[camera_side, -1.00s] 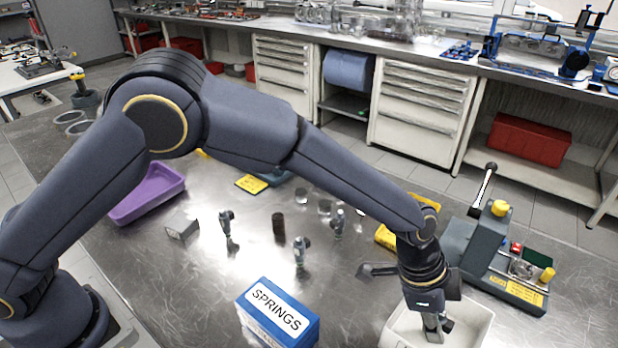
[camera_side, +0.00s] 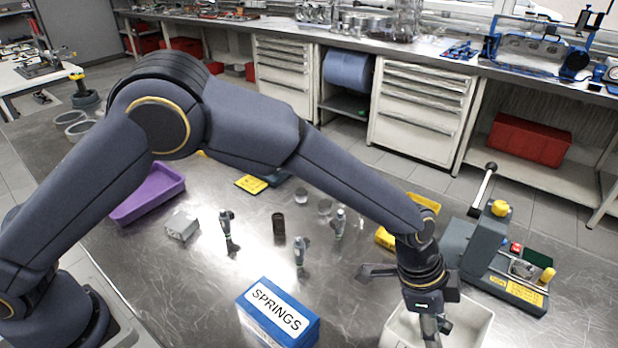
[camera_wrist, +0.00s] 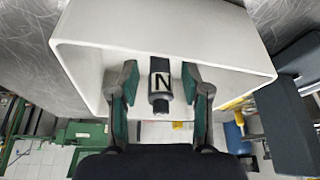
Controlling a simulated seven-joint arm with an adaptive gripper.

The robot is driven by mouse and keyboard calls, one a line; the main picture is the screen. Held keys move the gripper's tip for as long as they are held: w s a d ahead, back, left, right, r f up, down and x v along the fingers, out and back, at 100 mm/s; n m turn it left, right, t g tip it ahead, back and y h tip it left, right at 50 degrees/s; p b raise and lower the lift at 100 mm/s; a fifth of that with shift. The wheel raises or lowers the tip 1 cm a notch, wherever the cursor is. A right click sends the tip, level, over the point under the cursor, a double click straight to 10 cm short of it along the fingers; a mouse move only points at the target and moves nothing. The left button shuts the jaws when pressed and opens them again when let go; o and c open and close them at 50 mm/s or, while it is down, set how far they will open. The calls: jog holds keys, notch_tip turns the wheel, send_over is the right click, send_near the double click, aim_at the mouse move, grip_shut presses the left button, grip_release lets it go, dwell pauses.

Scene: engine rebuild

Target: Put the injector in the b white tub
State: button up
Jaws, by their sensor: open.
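The white tub (camera_side: 479,325) stands at the front right in the side view, and its pale walls (camera_wrist: 95,37) surround my fingers in the wrist view. My gripper (camera_wrist: 160,97) is open, with its green-padded fingers inside the tub's opening. A dark injector (camera_wrist: 159,103) with a white label marked "N" is between the fingers, with a gap on each side, so it is not clamped. Whether it touches the tub floor or wall cannot be told. In the side view my gripper (camera_side: 432,328) points down into the tub, and the injector cannot be made out there.
A blue SPRINGS box (camera_side: 278,316) stands left of the tub. Several small parts (camera_side: 300,252) stand mid-table. A purple tray (camera_side: 148,195) is at the left. A grey lever press (camera_side: 497,260) stands right of my wrist. Bare metal lies between the box and tub.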

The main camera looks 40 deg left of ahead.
jog(key=a+r+n+t, duration=0.1)
jog(key=a+r+n, duration=0.2)
jog(key=a+r, duration=1.3)
jog(key=s+a+r+n+t+y, duration=0.1)
jog(key=s+a+r+n, duration=0.15)
jog(key=a, duration=0.25)
jog(key=s+a+r+n+t, duration=0.1)
jog(key=s+a+r+n, duration=0.1)
jog(key=a+r, duration=0.3)
jog(key=s+a+f+n+t+y, duration=0.1)
jog(key=s+a+f+n+y, duration=0.1)
jog(key=s+a+n, duration=0.5)
jog(key=s+a+y, duration=0.1)
jog(key=s+a, duration=0.5)
jog(key=a, duration=0.3)
jog(key=shift+s+a+n, duration=0.15)
jog(key=shift+s+n, duration=0.1)
jog(key=shift+n, duration=0.1)
